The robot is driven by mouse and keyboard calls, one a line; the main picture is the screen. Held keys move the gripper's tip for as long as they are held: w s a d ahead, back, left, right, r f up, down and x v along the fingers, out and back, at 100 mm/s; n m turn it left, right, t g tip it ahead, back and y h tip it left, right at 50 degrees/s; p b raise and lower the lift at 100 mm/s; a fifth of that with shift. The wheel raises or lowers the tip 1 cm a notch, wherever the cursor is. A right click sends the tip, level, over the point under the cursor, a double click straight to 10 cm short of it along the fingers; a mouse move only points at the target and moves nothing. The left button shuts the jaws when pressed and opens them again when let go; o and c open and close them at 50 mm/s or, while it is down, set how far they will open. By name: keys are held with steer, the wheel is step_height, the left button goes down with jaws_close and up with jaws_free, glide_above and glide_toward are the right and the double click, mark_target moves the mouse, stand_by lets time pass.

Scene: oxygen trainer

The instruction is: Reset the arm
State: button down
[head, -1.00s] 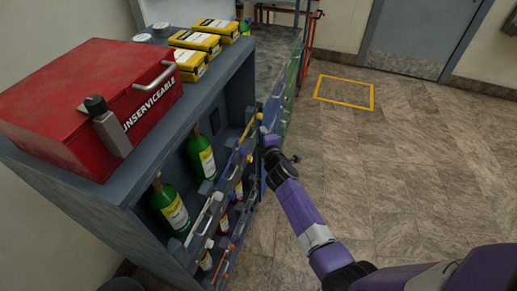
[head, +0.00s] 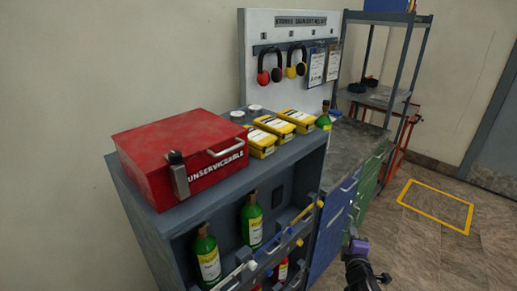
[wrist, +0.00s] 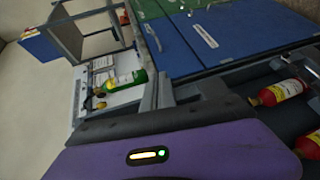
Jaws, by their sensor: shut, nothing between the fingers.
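My gripper (head: 354,240) is at the bottom of the head view, right of the grey cabinet and in front of its blue door. It is shut and empty, and its fingers are small and hard to make out. In the wrist view, a purple part of my own arm with a small lit indicator fills the bottom. No object is held.
The grey cabinet (head: 165,228) holds green bottles (head: 207,255) on its shelf; a red box (head: 180,155) and several yellow cases (head: 272,127) stand on top. Red bottles (wrist: 282,92) show close by in the wrist view. Floor is clear around the yellow floor square (head: 436,205).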

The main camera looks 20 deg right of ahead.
step_height(320, 180, up, 5)
steer(key=a+m+t, duration=0.2)
steer(key=a+m, duration=0.1)
steer(key=s+a+r+m+t+y, duration=0.2)
steer(key=s+a+m+t+y, duration=0.15)
steer(key=s+a, duration=0.8)
steer(key=s+a+r+m+g+y+b, duration=0.1)
steer(key=s+a+r+m+y, duration=0.1)
steer(key=s+a, duration=0.7)
steer(key=s+a+r+m+g+y+b, duration=0.2)
steer(key=s+a, duration=0.8)
steer(key=s, duration=0.8)
steer(key=shift+r+y, duration=0.6)
steer(key=shift+y, duration=0.35)
steer(key=c, duration=2.2)
jaws_free()
